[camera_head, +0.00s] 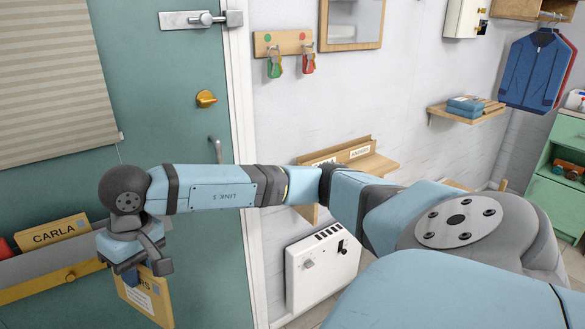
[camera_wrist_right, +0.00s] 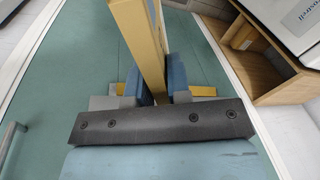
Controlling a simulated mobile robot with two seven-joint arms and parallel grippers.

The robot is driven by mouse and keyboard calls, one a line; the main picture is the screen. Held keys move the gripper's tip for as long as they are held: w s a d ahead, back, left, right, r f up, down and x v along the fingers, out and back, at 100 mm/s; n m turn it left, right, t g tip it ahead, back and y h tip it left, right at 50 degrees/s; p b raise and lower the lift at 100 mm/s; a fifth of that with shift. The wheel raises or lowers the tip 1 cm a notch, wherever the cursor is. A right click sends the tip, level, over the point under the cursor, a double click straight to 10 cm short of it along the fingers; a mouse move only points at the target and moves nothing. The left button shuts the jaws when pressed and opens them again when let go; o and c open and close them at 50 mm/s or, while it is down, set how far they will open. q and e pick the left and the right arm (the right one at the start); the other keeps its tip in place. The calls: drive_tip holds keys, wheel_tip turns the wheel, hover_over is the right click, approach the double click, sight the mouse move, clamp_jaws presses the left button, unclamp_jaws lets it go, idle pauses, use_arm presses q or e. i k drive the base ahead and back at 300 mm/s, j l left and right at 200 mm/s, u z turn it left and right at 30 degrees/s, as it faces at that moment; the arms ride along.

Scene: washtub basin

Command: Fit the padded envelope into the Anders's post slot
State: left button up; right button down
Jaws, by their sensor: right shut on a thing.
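My right gripper (camera_head: 147,268) is at the lower left of the head view, in front of the green door. It is shut on the padded envelope (camera_head: 146,300), a tan packet with a white label ending in "RS", hanging below the fingers. In the right wrist view the envelope (camera_wrist_right: 140,40) shows edge-on between the blue finger pads (camera_wrist_right: 163,85). The wooden post rack (camera_head: 385,164) is on the wall at the centre, well right of the gripper. Its right label (camera_head: 359,152) seems to read "ANDERS"; my arm hides part of the rack. My left gripper is not in view.
A trough (camera_head: 60,272) on the door holds an envelope marked "CARLA" (camera_head: 54,232) and something red. A white heater (camera_head: 322,265) is below the rack. A key rack (camera_head: 283,42) and mirror (camera_head: 352,22) hang above. A folded-cloth shelf (camera_head: 468,112) is at right.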

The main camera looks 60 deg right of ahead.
sight(356, 158)
drive_tip(key=z, duration=1.4)
drive_tip(key=i+l+z, duration=0.5)
drive_tip(key=l, duration=0.15)
drive_tip(key=i+l, duration=0.3)
drive_tip(key=l, duration=0.15)
drive_tip(key=i+j+z, duration=0.1)
drive_tip(key=i+j, duration=0.35)
drive_tip(key=j, duration=0.3)
drive_tip(key=i+j+z, duration=0.15)
drive_tip(key=i+j, duration=0.1)
drive_tip(key=j, duration=0.1)
